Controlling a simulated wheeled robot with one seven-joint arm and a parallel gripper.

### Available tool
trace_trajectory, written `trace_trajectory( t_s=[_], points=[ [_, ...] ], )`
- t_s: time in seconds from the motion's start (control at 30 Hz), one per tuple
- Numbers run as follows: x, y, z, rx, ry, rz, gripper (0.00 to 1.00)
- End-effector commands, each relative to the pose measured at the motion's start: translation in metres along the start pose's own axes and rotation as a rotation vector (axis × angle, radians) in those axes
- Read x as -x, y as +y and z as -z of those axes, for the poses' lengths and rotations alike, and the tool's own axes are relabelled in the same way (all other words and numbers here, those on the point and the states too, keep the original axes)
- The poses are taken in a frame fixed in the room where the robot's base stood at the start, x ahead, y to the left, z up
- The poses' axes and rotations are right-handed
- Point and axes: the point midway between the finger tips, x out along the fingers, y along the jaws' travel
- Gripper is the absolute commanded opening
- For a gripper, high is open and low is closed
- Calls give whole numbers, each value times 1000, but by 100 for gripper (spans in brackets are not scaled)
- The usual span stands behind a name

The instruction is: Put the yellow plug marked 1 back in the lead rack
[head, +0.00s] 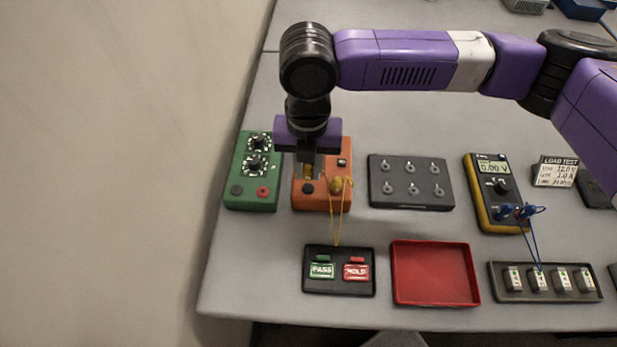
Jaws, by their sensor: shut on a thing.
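My gripper (308,176) points down over the orange box (311,203), shut on a yellow plug (308,170) that is mostly hidden between the fingers. A second yellow plug (336,184) sits at the right of that box's front sockets. A thin yellow lead (341,222) loops from the plugs down over the box's front edge. No number is legible on either plug. Whether the held plug is still seated or clear of the box cannot be told. A dark rack with several upright pegs (410,182), which looks like the lead rack, stands right of the orange box; its pegs look empty.
A green box with dials (252,172) stands close at left. A yellow meter (497,190) with blue plugs (515,211) is at right. In front are a PASS/HOLD tray (340,288), an empty red tray (433,272) and a tray of cells (545,295). My arm spans above.

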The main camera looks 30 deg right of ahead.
Motion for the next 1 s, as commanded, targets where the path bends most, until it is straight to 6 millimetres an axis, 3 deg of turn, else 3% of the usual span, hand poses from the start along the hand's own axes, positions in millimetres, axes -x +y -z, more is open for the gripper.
trace_trajectory(
  t_s=[0.43,0.83,1.0],
  points=[
    [18,0,0,0,0,0,0],
    [19,-1,0,-1,0,0,0],
    [19,-18,-11,-51,0,0,0]
  ],
)
